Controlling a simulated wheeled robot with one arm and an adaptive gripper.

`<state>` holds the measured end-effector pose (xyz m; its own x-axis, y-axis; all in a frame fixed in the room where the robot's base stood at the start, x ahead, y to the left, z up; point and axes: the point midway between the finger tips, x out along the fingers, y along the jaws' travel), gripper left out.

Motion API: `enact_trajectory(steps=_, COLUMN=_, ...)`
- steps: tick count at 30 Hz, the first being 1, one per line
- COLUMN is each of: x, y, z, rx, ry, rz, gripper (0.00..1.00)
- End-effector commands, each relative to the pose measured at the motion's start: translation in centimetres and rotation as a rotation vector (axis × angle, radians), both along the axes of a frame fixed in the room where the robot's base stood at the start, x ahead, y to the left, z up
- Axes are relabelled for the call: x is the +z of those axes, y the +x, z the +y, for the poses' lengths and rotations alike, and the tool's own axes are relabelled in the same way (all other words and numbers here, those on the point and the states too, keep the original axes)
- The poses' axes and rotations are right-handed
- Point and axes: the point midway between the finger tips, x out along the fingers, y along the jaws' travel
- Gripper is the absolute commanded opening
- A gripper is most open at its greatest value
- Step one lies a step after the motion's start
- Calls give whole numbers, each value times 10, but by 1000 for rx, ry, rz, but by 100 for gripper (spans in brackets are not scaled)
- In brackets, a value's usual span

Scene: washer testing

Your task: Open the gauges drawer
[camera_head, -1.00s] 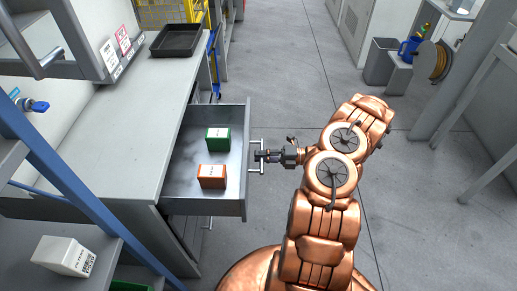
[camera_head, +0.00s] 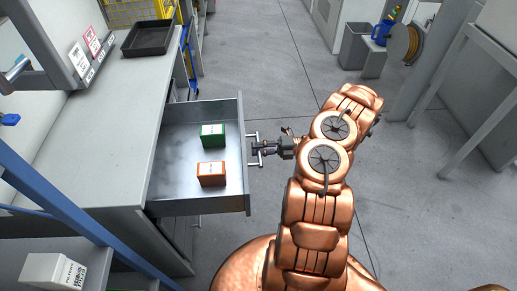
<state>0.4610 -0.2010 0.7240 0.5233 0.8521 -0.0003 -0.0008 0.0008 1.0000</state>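The drawer (camera_head: 170,208) is pulled out from under the workbench (camera_head: 125,115), toward the right. A green box (camera_head: 213,135) and an orange box (camera_head: 211,174) lie inside it on the grey metal floor. A bar handle (camera_head: 252,135) sits on the drawer's front. My gripper (camera_head: 262,149) is at the handle, with its fingers around or right beside the bar. The fingers are small and dark here, and I cannot tell whether they are closed on it. My copper-coloured arm reaches in from the right.
A black tray (camera_head: 148,37) lies on the workbench. A white box (camera_head: 53,271) stands on a shelf at the lower left, beside a blue post (camera_head: 45,195). A grey bin (camera_head: 355,43) and a hose reel (camera_head: 404,42) stand at the upper right. The floor between is clear.

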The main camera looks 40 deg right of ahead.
Motion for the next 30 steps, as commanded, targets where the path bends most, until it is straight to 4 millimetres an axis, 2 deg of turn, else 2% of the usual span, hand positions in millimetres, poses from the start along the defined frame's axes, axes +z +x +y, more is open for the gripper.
enact_trajectory(steps=3, x=0, y=0, z=0, rx=1, ry=0, rz=0, gripper=41)
enact_trajectory(steps=14, x=0, y=-3, z=-3, rx=1, ry=1, rz=1, gripper=41)
enact_trajectory(steps=20, x=-1, y=-16, z=-24, rx=-1, ry=-1, rz=2, gripper=41)
enact_trajectory(steps=30, x=-1, y=-46, z=-75, rx=1, ry=-3, rz=1, gripper=41)
